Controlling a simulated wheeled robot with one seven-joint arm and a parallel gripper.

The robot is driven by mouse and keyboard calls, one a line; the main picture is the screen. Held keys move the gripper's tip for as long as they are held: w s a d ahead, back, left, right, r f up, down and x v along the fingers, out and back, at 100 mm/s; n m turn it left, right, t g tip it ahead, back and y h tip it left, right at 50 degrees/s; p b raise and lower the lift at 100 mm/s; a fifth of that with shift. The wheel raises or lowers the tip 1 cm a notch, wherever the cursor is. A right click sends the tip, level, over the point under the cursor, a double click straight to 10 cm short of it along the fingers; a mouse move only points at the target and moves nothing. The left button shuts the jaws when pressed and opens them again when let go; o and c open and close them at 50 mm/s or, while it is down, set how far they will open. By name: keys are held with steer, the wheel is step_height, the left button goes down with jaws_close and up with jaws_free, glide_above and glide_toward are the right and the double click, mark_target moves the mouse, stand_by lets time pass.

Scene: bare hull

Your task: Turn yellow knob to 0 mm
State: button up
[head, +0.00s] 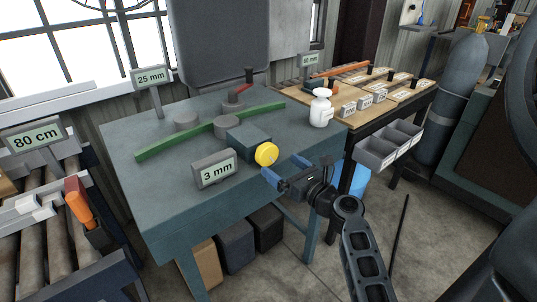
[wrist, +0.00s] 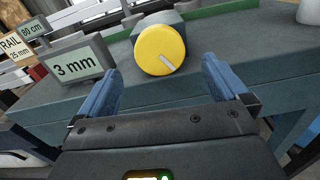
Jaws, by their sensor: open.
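The yellow knob (head: 267,154) is a round dial on the front of a dark grey box (head: 247,138) on the green-grey workbench (head: 130,155). In the wrist view the knob (wrist: 160,50) carries a pale pointer mark aimed down and right. A sign (head: 216,170) reading 3 mm stands left of the knob; it also shows in the wrist view (wrist: 74,66). My gripper (head: 284,168) is open and empty, with blue fingers. It is in front of the knob, apart from it, with the knob between and beyond the fingertips in the wrist view.
A green strip (head: 205,132) and a red-handled lever (head: 240,90) are behind the box. A white bottle (head: 321,108) stands at the bench's right end. Grey bins (head: 387,147) project at the right. A roller conveyor (head: 60,230) is at the left.

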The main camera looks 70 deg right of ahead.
mark_target(270, 157)
steer(key=p+x, duration=0.1)
steer(key=x, duration=0.6)
steer(key=shift+w, duration=0.15)
